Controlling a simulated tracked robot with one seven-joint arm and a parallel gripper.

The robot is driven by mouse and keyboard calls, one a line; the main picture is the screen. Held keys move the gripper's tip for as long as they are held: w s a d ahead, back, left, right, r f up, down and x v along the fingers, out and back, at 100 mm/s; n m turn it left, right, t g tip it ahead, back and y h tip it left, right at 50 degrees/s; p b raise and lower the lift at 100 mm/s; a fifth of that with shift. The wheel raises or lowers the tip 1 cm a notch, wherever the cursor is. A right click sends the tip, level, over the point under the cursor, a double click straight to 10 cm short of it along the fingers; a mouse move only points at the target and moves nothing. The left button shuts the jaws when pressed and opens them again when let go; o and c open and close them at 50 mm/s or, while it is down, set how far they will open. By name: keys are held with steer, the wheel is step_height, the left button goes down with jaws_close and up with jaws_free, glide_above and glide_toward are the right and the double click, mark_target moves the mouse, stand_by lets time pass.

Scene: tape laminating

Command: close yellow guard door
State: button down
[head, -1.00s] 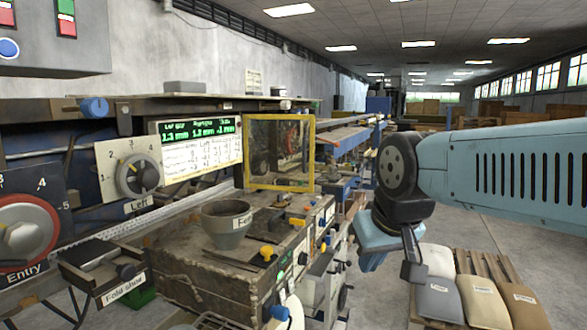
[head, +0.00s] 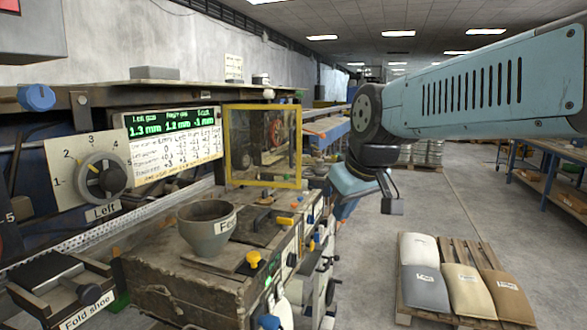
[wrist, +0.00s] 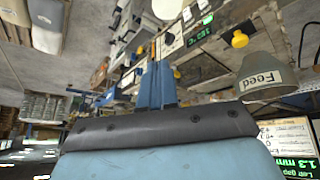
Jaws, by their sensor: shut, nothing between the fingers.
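The yellow guard door (head: 297,146) is a yellow-framed clear panel. It stands upright at the back of the machine top in the head view, just right of the green-digit display. I cannot tell how far it is swung. My gripper (head: 345,208) is to the right of the door in the head view, pointing downward, partly hidden by its blue housing. In the wrist view its two blue fingers (wrist: 156,66) are together and empty. No contact with the door shows. I cannot make out the door in the wrist view.
The Feed cup (head: 205,230) stands on the machine top (head: 165,270) in front of the door. Yellow and blue knobs (head: 252,260) line its right edge. Sacks on a pallet (head: 450,275) lie at lower right. Open floor (head: 440,205) is right of the machine.

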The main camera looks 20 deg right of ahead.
steer(key=w+r+n+t, duration=0.1)
steer(key=w+r+n, duration=0.3)
steer(key=w, duration=0.7)
steer(key=w+r+n, duration=0.4)
steer(key=w, duration=0.6)
glide_toward(297, 178)
step_height(297, 178, down, 4)
steer(key=w, duration=0.1)
steer(key=shift+w+y, duration=0.4)
steer(key=shift+w, duration=0.4)
